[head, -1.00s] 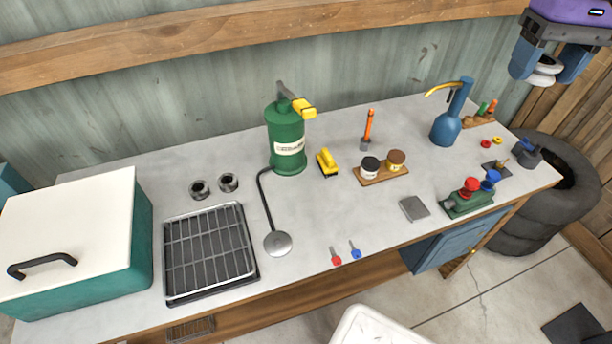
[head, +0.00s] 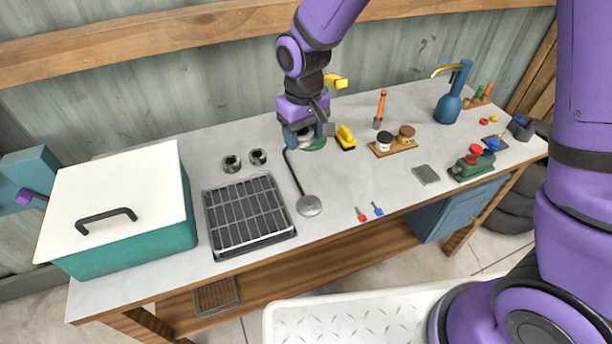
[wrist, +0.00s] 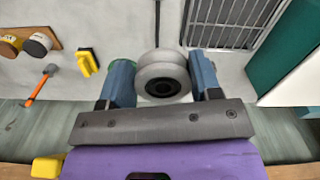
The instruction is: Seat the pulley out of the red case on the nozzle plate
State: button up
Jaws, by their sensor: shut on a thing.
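The pulley is held in the air. In the head view the gripper mostly hides it. I cannot make out a red case.
A wire rack (head: 247,212) and a teal box with a white lid (head: 120,195) fill the left. Two metal cups (head: 232,163) stand behind the rack. Jars on a board (head: 393,147) and a blue bottle (head: 453,106) stand to the right.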

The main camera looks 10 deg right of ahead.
send_over(310, 201)
notch_tip(310, 201, down, 11)
jog(key=shift+f, duration=3.4)
jog(key=shift+s, duration=0.1)
jog(key=shift+c, duration=0.4)
jog(key=shift+f, duration=0.1)
jog(key=shift+f, duration=0.15)
jog(key=c, duration=0.3)
jog(key=shift+d+f, duration=0.1)
jog(key=shift+f, duration=0.1)
jog(key=shift+c, duration=0.2)
jog(key=shift+s+f, duration=0.15)
jog(key=shift+f, duration=0.05)
jog(key=shift+f, duration=0.3)
jog(key=shift+w, duration=0.2)
